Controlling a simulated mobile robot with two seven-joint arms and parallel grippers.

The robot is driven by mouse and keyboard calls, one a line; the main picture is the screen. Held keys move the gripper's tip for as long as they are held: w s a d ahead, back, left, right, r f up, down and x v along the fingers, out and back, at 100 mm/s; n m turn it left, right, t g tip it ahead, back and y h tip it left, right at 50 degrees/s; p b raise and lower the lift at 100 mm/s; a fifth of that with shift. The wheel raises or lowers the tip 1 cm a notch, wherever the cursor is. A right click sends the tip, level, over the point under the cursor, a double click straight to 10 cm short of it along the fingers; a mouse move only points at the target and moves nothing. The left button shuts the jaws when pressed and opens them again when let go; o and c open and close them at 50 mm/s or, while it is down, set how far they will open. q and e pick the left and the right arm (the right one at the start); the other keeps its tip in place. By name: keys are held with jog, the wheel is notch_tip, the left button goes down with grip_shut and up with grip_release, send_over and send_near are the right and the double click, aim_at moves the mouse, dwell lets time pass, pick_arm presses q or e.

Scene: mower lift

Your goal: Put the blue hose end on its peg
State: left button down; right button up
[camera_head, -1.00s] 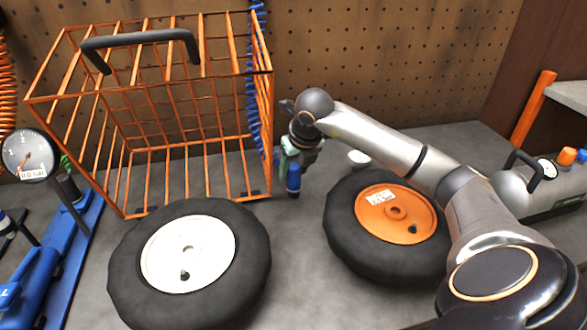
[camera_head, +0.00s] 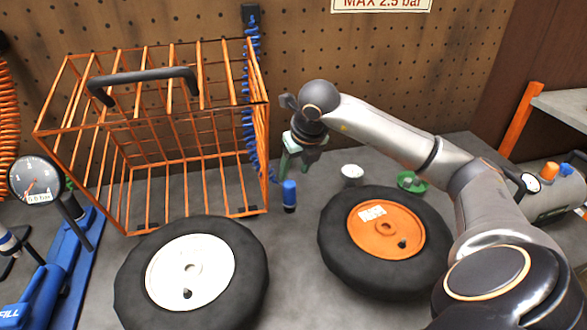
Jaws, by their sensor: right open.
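The blue hose end (camera_head: 289,195), blue above with a dark lower part, stands upright on the bench right of the orange wire cage. I cannot tell whether a peg is under it. The coiled blue hose (camera_head: 251,95) hangs behind the cage's right side from a dark mount on the pegboard. My right gripper (camera_head: 300,165), with greenish fingers, is open just above the hose end, apparently clear of it. My left gripper is out of view.
The orange wire cage (camera_head: 135,125) with a black handle stands at left. A white-hub wheel (camera_head: 190,270) and an orange-hub wheel (camera_head: 385,228) lie in front. A white cup (camera_head: 352,172), a green dish (camera_head: 411,182) and a pressure gauge (camera_head: 35,180) are nearby.

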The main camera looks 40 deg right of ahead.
jog(key=shift+p+v, duration=0.45)
jog(key=shift+v, duration=0.7)
